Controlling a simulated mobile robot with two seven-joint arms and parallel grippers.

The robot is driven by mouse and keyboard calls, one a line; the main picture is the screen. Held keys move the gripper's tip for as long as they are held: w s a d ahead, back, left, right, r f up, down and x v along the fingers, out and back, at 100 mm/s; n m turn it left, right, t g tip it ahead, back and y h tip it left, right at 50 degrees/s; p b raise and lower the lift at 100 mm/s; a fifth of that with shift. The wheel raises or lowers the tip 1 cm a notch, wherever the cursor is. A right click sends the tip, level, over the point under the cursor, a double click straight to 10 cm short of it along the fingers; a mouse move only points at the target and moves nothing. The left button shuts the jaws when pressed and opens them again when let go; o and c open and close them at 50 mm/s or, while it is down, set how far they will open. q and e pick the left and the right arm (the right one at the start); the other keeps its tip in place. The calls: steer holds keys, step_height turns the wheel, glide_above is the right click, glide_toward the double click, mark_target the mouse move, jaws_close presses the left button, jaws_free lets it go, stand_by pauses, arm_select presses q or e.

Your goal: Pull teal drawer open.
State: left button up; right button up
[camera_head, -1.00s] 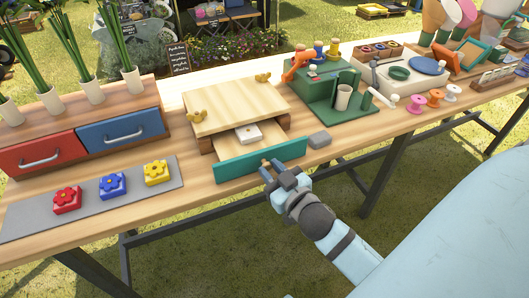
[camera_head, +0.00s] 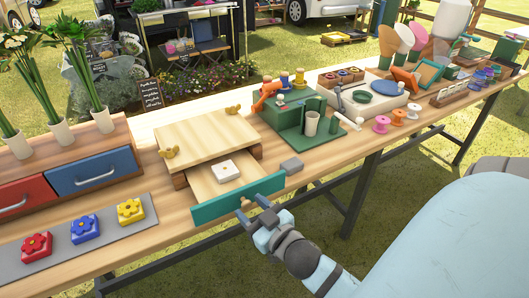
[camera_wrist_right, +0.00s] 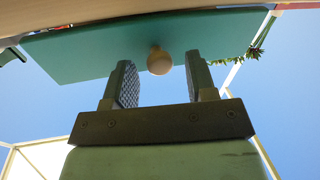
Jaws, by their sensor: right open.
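The teal drawer (camera_head: 225,203) is pulled out from under a light wooden box (camera_head: 205,133). A white block (camera_head: 225,170) lies inside it. Its teal front also fills the top of the right wrist view (camera_wrist_right: 95,50), with a round wooden knob (camera_wrist_right: 159,60) on it. My right gripper (camera_head: 252,213) is at the drawer front. In the wrist view my right gripper (camera_wrist_right: 158,85) is open, its two fingers on either side of the knob with gaps visible. My left gripper is not in view.
A green stand (camera_head: 290,122) is to the right.

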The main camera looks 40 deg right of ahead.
steer(key=s, duration=1.3)
steer(key=shift+s+a, duration=0.25)
steer(key=shift+a, duration=0.05)
